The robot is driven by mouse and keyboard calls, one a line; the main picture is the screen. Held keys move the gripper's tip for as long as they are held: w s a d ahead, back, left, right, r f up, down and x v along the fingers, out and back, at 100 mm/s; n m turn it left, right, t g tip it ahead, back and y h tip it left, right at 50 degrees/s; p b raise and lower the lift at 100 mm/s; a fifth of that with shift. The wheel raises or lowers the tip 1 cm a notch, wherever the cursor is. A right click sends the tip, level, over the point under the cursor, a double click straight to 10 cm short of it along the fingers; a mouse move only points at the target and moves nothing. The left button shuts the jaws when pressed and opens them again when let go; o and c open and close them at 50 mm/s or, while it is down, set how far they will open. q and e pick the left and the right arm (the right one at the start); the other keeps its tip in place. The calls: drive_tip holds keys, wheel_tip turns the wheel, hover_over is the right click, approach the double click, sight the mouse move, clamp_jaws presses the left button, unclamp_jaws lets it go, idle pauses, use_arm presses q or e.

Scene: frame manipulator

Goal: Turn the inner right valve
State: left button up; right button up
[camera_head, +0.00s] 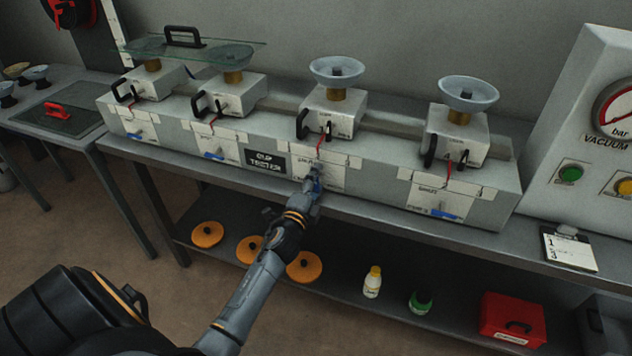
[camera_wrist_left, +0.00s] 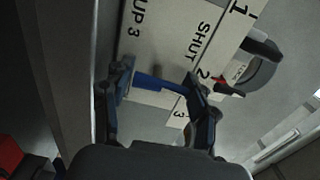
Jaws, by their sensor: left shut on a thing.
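The inner right valve is the third from the left on the long grey bench unit; in the left wrist view it shows as a blue lever handle (camera_wrist_left: 158,84) on a white plate marked "CUP 3" and "SHUT". My left gripper (camera_head: 314,184) reaches up to this plate and mostly covers the handle in the head view. In the left wrist view, the gripper (camera_wrist_left: 158,90) has its fingers on either side of the handle and is shut on it. The lever lies nearly straight across between the fingers. My right gripper is in neither view.
Other blue valve handles sit left (camera_head: 214,155) and far right (camera_head: 444,214). Suction cups stand on the blocks above, one (camera_head: 337,70) over this valve.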

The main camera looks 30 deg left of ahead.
use_arm(q)
drive_tip(key=o, duration=1.1)
drive_tip(key=shift+o, duration=0.2)
